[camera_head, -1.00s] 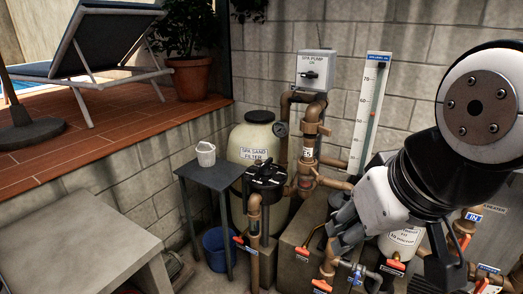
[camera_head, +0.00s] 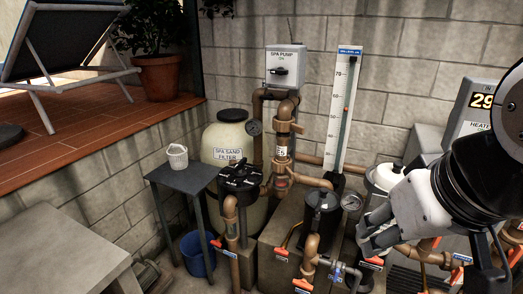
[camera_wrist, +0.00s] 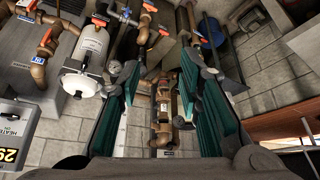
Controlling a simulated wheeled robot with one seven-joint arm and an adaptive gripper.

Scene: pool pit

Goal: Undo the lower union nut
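A brown vertical pipe with a white-labelled union section (camera_head: 281,153) stands right of the sand filter in the head view. A thick collar sits above the label, and what looks like the lower union nut (camera_head: 281,171) sits below it. The labelled pipe also shows in the wrist view (camera_wrist: 163,94), upside down and small, between my fingers but well beyond them. I cannot clearly tell the nut's edges there. My gripper (camera_head: 368,234) is to the right of this pipe and apart from it. Its green-padded fingers (camera_wrist: 160,64) are spread open and empty.
A black-lidded strainer (camera_head: 322,200) and a gauge (camera_head: 351,202) lie between the pipe and my gripper. Red-handled valves (camera_head: 302,285) crowd the front. The tall scale board (camera_head: 345,110) stands behind. A small table with a white bucket (camera_head: 177,157) is at left.

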